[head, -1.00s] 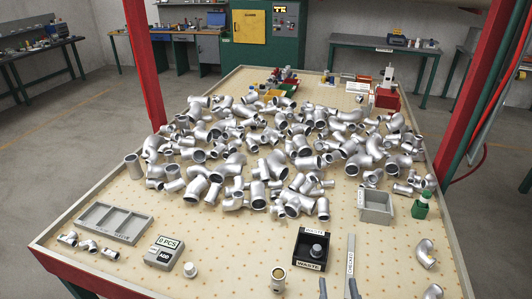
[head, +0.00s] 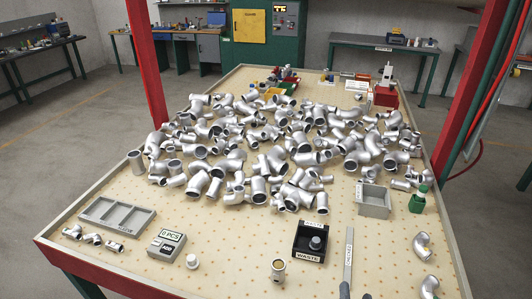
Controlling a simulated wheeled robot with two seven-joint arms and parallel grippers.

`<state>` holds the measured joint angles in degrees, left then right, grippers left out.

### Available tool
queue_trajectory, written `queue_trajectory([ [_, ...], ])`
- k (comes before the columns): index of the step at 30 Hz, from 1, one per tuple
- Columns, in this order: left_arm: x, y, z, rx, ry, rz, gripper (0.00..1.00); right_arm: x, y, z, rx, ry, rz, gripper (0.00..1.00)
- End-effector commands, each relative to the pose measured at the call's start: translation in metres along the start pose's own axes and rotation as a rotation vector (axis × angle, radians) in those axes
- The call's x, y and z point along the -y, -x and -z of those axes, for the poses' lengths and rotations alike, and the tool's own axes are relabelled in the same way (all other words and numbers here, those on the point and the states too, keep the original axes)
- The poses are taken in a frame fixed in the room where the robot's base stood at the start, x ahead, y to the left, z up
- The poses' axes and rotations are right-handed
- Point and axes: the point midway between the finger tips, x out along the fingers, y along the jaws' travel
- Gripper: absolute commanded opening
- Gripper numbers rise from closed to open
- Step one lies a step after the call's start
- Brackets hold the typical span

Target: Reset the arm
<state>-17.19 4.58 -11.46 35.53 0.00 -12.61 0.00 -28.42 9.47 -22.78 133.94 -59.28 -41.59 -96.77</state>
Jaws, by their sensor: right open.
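My right gripper (head: 355,293) shows only as dark fingertips at the bottom edge, right of centre. Its fingers are apart, with nothing seen between them; the rest of it is out of frame. It is at the near end of a grey labelled strip (head: 348,261), and I cannot tell whether it touches it. My left gripper is not in view. A large heap of silver pipe fittings (head: 285,160) covers the middle of the table (head: 225,262).
A black waste box (head: 298,239) holds one fitting. Red posts (head: 145,70) flank the table.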

Motion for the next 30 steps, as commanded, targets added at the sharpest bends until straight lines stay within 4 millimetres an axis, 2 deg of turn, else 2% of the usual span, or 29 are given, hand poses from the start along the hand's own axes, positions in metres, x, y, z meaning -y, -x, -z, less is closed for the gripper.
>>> queue_trajectory([
  [5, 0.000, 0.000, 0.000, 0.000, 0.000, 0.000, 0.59, 0.034, 0.002, 0.011, -0.064, -0.316, 0.131, 0.44],
  [8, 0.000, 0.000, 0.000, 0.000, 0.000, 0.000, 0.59, 0.058, 0.007, 0.023, -0.104, -0.566, 0.245, 0.44],
  [15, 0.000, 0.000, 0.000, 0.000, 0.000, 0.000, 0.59, 0.106, 0.038, 0.063, -0.149, -1.205, 0.593, 0.44],
  [21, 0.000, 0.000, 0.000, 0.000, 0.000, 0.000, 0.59, 0.124, 0.073, 0.095, -0.120, -1.625, 0.898, 0.44],
  [30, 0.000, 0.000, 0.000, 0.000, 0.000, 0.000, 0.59, 0.128, 0.113, 0.118, -0.041, -1.937, 1.203, 0.44],
])
